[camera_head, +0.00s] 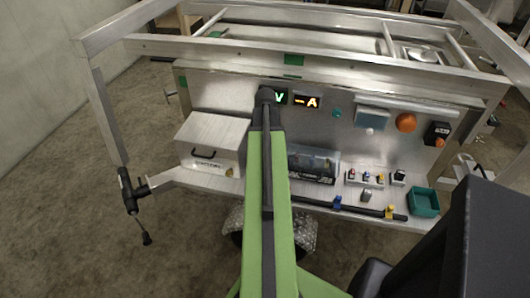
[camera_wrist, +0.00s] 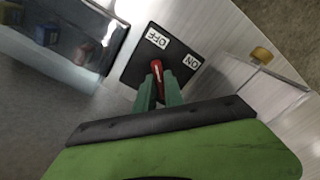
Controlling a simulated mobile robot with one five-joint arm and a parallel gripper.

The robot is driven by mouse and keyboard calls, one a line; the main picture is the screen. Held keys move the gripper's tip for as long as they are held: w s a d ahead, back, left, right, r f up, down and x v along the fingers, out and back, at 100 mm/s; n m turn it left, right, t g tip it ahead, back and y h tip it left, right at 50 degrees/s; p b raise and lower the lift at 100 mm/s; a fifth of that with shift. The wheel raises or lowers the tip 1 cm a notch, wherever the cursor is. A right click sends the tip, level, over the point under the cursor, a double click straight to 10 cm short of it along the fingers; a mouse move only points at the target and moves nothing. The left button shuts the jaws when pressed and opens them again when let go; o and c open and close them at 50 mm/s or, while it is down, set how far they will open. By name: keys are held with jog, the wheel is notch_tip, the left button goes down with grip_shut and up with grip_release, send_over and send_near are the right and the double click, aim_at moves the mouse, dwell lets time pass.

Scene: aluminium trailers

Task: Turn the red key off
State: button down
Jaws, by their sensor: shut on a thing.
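In the wrist view a red key (camera_wrist: 157,72) stands on a black switch plate (camera_wrist: 136,68). The plate bears a white OFF label (camera_wrist: 157,38) and a white ON label (camera_wrist: 192,62). My gripper (camera_wrist: 159,90), with green fingers, is shut on the red key. The key's visible end lies just below the OFF label, with ON off to its right. The fingers cover its near end. In the head view my green arm runs up the middle to the panel and I cannot make out the key or fingertips there.
The head view shows a silver toolbox (camera_head: 210,147) left of my arm and a green bin (camera_head: 423,202) at right.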

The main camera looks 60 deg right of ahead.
jog(key=c, duration=1.4)
grip_release()
jog(key=shift+d, duration=0.1)
jog(key=shift+c, duration=0.2)
notch_tip(320, 180, up, 17)
jog(key=p, duration=1.7)
jog(key=shift+r, duration=0.2)
